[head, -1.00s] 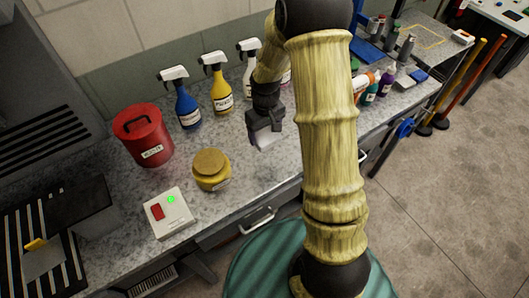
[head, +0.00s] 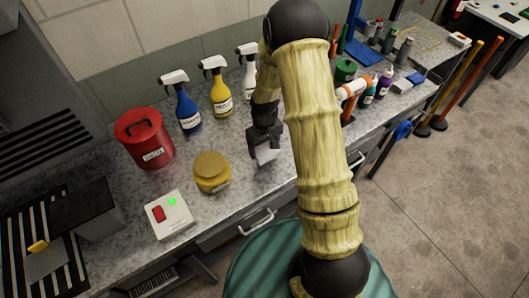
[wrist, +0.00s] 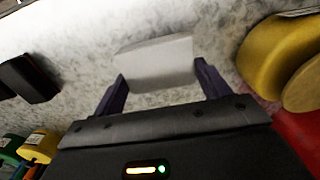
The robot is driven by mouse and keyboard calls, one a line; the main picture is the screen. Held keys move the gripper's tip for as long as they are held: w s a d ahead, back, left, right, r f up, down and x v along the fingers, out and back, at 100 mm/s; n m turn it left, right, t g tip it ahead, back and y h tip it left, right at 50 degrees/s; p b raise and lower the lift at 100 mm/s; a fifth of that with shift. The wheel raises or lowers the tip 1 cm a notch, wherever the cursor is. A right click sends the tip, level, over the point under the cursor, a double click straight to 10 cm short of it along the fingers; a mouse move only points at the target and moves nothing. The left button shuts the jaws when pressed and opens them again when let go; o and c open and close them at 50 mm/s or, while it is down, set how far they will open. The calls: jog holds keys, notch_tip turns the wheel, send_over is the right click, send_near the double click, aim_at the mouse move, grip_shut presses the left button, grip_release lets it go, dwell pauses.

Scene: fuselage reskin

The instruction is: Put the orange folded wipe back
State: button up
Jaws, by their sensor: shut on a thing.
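My gripper (head: 265,150) is over the front half of the speckled bench, right of the yellow jar (head: 212,172). It is shut on a pale grey-white folded piece that looks like a wipe (wrist: 155,63); the piece spans both fingers (wrist: 160,88) in the wrist view. In the head view, the held wipe (head: 266,155) shows as a small white patch below the fingers. It looks white, not orange. I cannot make out an orange folded wipe elsewhere; my arm hides part of the bench.
A red lidded can (head: 146,140), a blue spray bottle (head: 187,108), a yellow one (head: 217,90) and a white one (head: 249,72) stand at the back. A switch box (head: 169,214) is front left. Several bottles and an orange-and-white item (head: 353,87) stand right of my arm.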

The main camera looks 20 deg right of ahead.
aim_at(264, 148)
jog(key=shift+f+p, duration=0.6)
jog(key=shift+f, duration=1.5)
jog(key=shift+f, duration=0.15)
jog(key=o, duration=1)
jog(key=shift+c, duration=0.2)
notch_tip(264, 148, up, 12)
jog(key=b, duration=0.3)
jog(key=shift+w, duration=0.1)
jog(key=shift+d+r, duration=0.1)
jog(key=shift+r, duration=0.1)
